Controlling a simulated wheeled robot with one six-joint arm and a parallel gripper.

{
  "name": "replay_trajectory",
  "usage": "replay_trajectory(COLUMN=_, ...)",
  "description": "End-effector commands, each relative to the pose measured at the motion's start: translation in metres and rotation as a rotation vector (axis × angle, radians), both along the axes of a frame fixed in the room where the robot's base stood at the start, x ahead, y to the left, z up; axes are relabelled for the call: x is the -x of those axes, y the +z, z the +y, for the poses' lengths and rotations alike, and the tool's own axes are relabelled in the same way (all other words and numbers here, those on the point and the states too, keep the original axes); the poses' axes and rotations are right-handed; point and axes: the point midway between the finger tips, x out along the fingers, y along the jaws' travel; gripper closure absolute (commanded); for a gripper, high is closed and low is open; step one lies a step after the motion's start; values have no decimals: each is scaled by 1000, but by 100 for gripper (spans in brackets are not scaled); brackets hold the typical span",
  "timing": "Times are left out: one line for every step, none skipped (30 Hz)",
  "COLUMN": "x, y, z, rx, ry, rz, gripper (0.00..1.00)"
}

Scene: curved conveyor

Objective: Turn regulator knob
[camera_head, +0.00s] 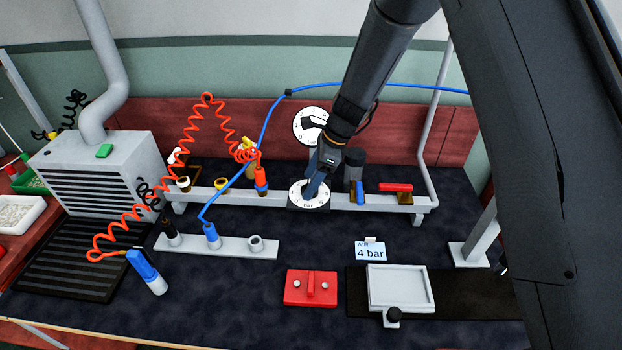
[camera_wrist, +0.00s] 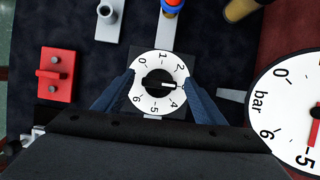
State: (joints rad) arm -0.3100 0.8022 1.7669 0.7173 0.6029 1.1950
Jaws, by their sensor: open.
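The regulator knob (camera_wrist: 158,85) is a dark bar with a white mark at the centre of a round white dial (camera_wrist: 152,105) numbered from 0. In the wrist view its mark points right, between 2 and 4. My gripper (camera_wrist: 160,82) is open, with one blue finger on each side of the dial's face. I cannot tell whether the fingers touch the knob. In the head view my gripper (camera_head: 315,186) is over the dial (camera_head: 309,201) and hides the knob. A large bar gauge (camera_wrist: 272,108) shows at right in the wrist view, its red needle near 5.
A sign reading "4 bar" (camera_head: 370,252) stands in front. A red block (camera_head: 297,298) and a light tray (camera_head: 374,290) lie nearer. A coiled orange hose (camera_head: 188,140) and blue hose (camera_head: 262,140) are at left.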

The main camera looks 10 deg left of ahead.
Motion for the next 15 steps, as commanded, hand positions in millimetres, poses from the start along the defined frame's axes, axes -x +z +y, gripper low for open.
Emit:
replay_trajectory(x=0, y=0, z=0, rx=0, ry=0, rz=0, gripper=36)
replay_trajectory(x=0, y=0, z=0, rx=0, ry=0, rz=0, gripper=36)
replay_trajectory(x=0, y=0, z=0, rx=0, ry=0, rz=0, gripper=36)
replay_trajectory(x=0, y=0, z=0, rx=0, ry=0, rz=0, gripper=36)
replay_trajectory(x=0, y=0, z=0, rx=0, ry=0, rz=0, gripper=36)
replay_trajectory(x=0, y=0, z=0, rx=0, ry=0, rz=0, gripper=43)
replay_trajectory(x=0, y=0, z=0, rx=0, ry=0, rz=0, gripper=48)
replay_trajectory(x=0, y=0, z=0, rx=0, ry=0, rz=0, gripper=53)
replay_trajectory(x=0, y=0, z=0, rx=0, ry=0, rz=0, gripper=60)
replay_trajectory(x=0, y=0, z=0, rx=0, ry=0, rz=0, gripper=65)
replay_trajectory(x=0, y=0, z=0, rx=0, ry=0, rz=0, gripper=70)
replay_trajectory(x=0, y=0, z=0, rx=0, ry=0, rz=0, gripper=76)
replay_trajectory(x=0, y=0, z=0, rx=0, ry=0, rz=0, gripper=77)
replay_trajectory(x=0, y=0, z=0, rx=0, ry=1, rz=0, gripper=77)
replay_trajectory(x=0, y=0, z=0, rx=0, ry=1, rz=1, gripper=77)
